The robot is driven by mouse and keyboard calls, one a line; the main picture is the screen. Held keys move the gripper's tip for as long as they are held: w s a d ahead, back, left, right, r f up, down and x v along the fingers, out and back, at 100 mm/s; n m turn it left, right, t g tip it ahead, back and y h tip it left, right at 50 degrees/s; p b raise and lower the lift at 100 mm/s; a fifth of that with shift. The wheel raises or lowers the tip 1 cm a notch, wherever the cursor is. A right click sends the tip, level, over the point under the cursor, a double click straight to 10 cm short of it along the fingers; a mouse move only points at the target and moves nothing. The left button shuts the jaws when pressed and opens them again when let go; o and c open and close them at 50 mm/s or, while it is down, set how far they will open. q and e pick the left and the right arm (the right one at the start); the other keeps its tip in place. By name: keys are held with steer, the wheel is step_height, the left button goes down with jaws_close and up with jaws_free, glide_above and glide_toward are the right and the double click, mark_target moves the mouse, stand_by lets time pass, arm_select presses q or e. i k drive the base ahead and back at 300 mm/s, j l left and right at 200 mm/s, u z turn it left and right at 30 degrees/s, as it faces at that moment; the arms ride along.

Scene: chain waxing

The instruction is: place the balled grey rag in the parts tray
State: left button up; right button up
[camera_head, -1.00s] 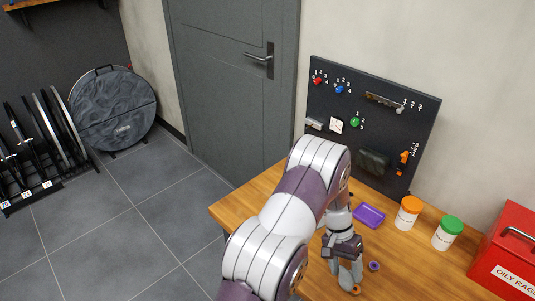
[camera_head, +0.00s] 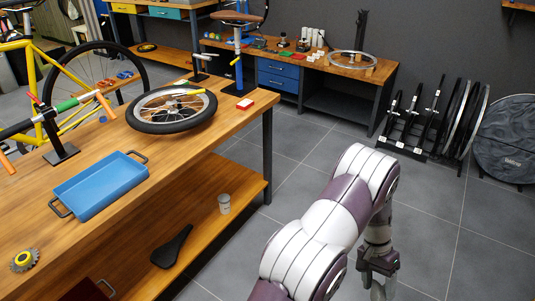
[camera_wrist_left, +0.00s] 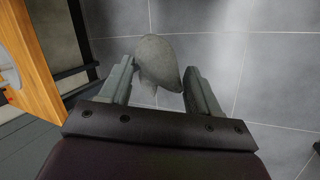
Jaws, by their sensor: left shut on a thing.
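The balled grey rag (camera_wrist_left: 157,62) sits between the fingertips of my left gripper (camera_wrist_left: 160,78) in the left wrist view, and the gripper is shut on it. In the head view my left gripper (camera_head: 378,285) hangs over the grey floor at the lower right, cut by the bottom edge; the rag cannot be made out there. A blue tray (camera_head: 100,186) with two dark handles, which looks like the parts tray, lies empty on the wooden bench at the left, well apart from my gripper. My right gripper is not in view.
Open floor lies between bench and arm.

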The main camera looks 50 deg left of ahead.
mark_target(103, 186)
steer(key=k+j+u, duration=0.2)
steer(key=u, duration=0.25)
steer(key=k+j+u, duration=0.1)
steer(key=j+u, duration=0.85)
steer(key=k+l, duration=0.05)
